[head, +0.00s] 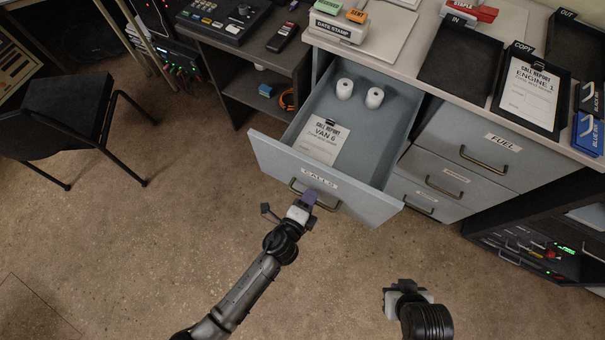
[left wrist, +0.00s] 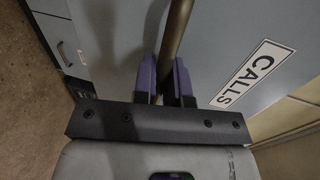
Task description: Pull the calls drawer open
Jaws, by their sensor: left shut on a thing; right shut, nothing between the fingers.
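The calls drawer (head: 270,157) is grey-blue and stands pulled well out from the desk in the head view. Inside it lie a call report sheet marked VAN 6 (head: 319,140) and two white rolls (head: 359,93). My left gripper (head: 309,199) is at the drawer's front, shut on its brass handle (head: 328,205). In the left wrist view the purple fingers (left wrist: 164,80) sit on either side of the handle bar (left wrist: 174,40), beside the CALLS label (left wrist: 254,73). My right gripper (head: 406,289) is shut and empty, low over the floor, apart from the drawer.
The fuel drawer (head: 468,139) and smaller drawers below it are closed, to the right. The desktop (head: 410,50) holds trays, a date stamp and a clipboard (head: 530,95). A black chair (head: 70,115) stands at left. The floor in front of the drawer is clear.

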